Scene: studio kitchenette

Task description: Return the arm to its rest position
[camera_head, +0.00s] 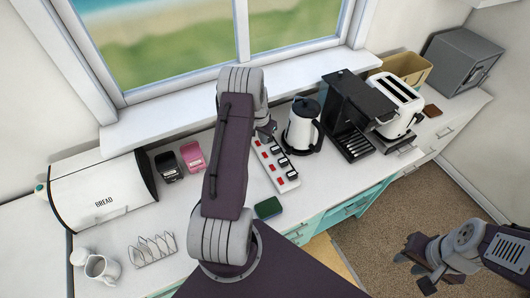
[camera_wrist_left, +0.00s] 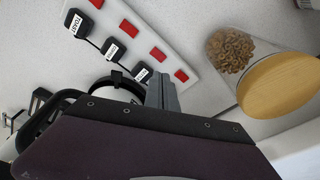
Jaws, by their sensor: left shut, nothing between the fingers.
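My left arm rises through the middle of the head view and bends over the counter. Its gripper (camera_head: 266,131) is small and partly hidden there, close to the far end of a white power strip (camera_head: 275,165) with red switches. In the left wrist view the left gripper (camera_wrist_left: 163,92) has its fingers together with nothing between them. The power strip (camera_wrist_left: 140,38) with labelled black plugs, one reading TOAST, lies beyond the fingers. My right gripper (camera_head: 424,265) is at the lower right over the floor, its fingers apart and empty.
A kettle (camera_head: 302,128), coffee maker (camera_head: 355,112) and toaster (camera_head: 397,102) stand right of the left arm. A bread bin (camera_head: 100,195), toast rack (camera_head: 152,250) and mug (camera_head: 103,268) are left. A wooden-lidded jar (camera_wrist_left: 280,85) shows in the wrist view. The window is behind.

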